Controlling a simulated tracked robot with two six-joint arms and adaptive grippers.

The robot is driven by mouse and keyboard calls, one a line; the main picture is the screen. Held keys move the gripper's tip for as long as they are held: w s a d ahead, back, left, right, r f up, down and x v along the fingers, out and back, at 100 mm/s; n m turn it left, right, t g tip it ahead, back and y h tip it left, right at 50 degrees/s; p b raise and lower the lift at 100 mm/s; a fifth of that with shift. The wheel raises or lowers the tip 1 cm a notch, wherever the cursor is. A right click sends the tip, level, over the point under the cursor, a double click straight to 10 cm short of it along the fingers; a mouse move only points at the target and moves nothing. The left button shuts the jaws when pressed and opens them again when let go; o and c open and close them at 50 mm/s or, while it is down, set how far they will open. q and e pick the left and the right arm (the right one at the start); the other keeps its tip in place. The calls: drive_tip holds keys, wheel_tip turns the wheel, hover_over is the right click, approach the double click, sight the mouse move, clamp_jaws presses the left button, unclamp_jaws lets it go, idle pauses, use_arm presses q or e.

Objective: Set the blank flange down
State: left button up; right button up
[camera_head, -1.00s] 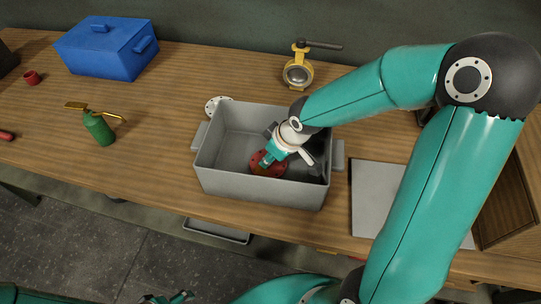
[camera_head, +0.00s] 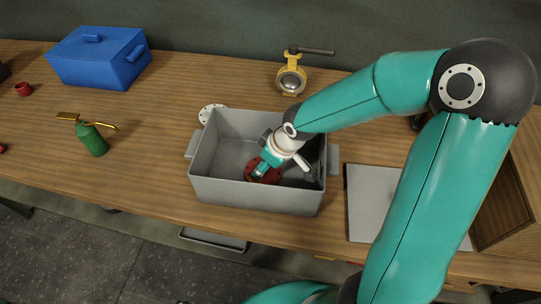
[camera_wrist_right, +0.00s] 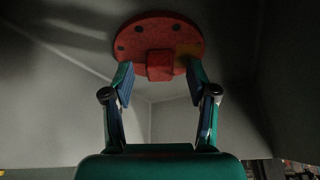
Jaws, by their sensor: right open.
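The blank flange (camera_head: 272,178) is a red disc on the floor of the grey bin (camera_head: 250,194). In the right wrist view the flange (camera_wrist_right: 147,34) shows a square red boss, dark bolt holes and a yellowish patch on its right. My right gripper (camera_head: 261,170) reaches down into the bin over the flange. In the right wrist view my right gripper (camera_wrist_right: 159,75) is open, with one finger on each side of the boss and gaps between. The fingers hide part of the flange in the head view. My left gripper is not in view.
The bin's walls surround my right gripper closely. A white holed disc (camera_head: 211,113) lies behind the bin, and a yellow valve (camera_head: 291,80) stands further back. A grey plate (camera_head: 372,200) lies to the right. A green oil can (camera_head: 92,141) and blue toolbox (camera_head: 98,57) stand left.

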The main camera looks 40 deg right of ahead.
drive_tip(key=v, duration=1.1)
drive_tip(key=shift+r, duration=0.3)
